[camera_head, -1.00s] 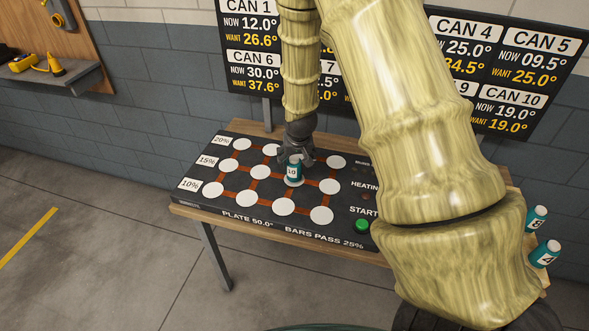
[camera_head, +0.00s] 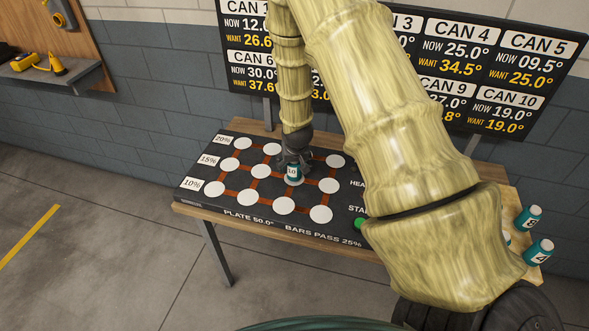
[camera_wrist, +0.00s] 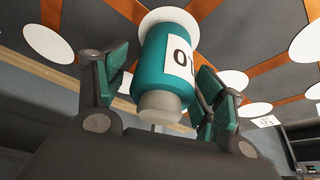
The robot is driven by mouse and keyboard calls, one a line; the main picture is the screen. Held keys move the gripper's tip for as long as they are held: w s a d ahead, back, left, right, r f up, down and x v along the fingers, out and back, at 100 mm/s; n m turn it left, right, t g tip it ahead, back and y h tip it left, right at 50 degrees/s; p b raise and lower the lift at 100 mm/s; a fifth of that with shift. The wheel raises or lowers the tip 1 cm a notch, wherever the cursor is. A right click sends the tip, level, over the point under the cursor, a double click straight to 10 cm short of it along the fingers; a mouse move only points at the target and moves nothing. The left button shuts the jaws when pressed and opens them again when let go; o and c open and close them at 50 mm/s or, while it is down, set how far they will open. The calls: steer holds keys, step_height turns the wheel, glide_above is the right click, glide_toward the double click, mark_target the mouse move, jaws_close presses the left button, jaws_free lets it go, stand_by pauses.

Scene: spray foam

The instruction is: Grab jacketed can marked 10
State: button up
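The teal can marked 10 (camera_head: 293,172) stands on a white disc of the dark heating plate (camera_head: 200,173). In the wrist view the can (camera_wrist: 152,68) shows its grey cap towards my gripper and part of its white number label. My gripper (camera_head: 294,160) points down over the can. In the wrist view its fingers (camera_wrist: 165,88) are spread on both sides of the can, with a narrow gap visible at the left finger. Contact on the right side is hard to tell.
Cans marked 8 (camera_head: 528,217) and 4 (camera_head: 539,252) stand at the table's right end (camera_head: 500,182). A green start button (camera_head: 360,224) is partly hidden by my arm. A temperature board (camera_head: 480,75) stands behind the table. The other visible discs are empty.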

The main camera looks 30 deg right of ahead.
steer(key=c, duration=1)
steer(key=shift+r, duration=0.15)
